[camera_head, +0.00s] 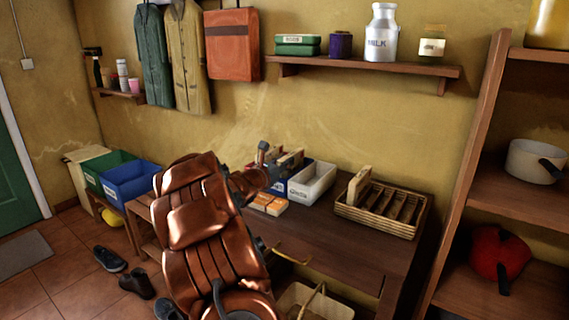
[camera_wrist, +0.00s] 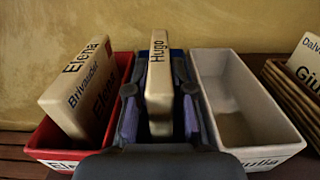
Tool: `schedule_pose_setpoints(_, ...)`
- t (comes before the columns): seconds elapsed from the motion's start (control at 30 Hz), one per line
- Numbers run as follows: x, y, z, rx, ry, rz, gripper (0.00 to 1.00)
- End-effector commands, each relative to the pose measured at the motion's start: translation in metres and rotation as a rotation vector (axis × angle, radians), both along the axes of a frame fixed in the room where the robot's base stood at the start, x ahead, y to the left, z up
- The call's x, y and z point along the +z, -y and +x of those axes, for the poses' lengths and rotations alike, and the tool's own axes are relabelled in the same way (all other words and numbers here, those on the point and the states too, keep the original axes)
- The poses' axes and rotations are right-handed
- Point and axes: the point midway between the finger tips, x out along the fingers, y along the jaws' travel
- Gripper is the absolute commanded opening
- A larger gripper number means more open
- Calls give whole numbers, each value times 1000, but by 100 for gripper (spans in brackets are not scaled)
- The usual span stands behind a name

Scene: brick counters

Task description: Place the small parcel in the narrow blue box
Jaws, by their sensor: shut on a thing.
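My gripper (camera_wrist: 160,92) is shut on a small cream parcel (camera_wrist: 159,62) marked "Hugo", one finger on each side. The parcel is upright, over or partly inside the narrow blue box (camera_wrist: 177,54), between a red box and a white box. The gripper hides most of the blue box, and I cannot tell whether the parcel touches its bottom. In the head view my gripper (camera_head: 268,172) is above the table's back part, and a strip of the blue box (camera_head: 279,187) shows beside the white one.
A red box (camera_wrist: 112,140) with an "Elena" parcel (camera_wrist: 85,85) stands close on the left. An empty white box (camera_head: 313,182) stands on the right. A wicker basket (camera_head: 385,224) holds an upright parcel (camera_head: 359,184). Orange packs (camera_head: 269,204) lie in front.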

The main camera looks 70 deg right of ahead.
Motion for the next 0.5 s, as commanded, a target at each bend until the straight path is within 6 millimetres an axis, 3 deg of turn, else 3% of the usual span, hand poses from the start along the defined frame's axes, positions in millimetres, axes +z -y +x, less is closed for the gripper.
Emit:
schedule_pose_setpoints(0.13, -4, 0, 0, 0, -1, 0, 0)
schedule_pose_setpoints(0.17, -3, 0, 0, 0, 0, 0, 25)
schedule_pose_setpoints(0.37, -2, 0, 0, 0, 0, 0, 46)
schedule_pose_setpoints(0.5, -2, 0, 0, 0, 0, 0, 47)
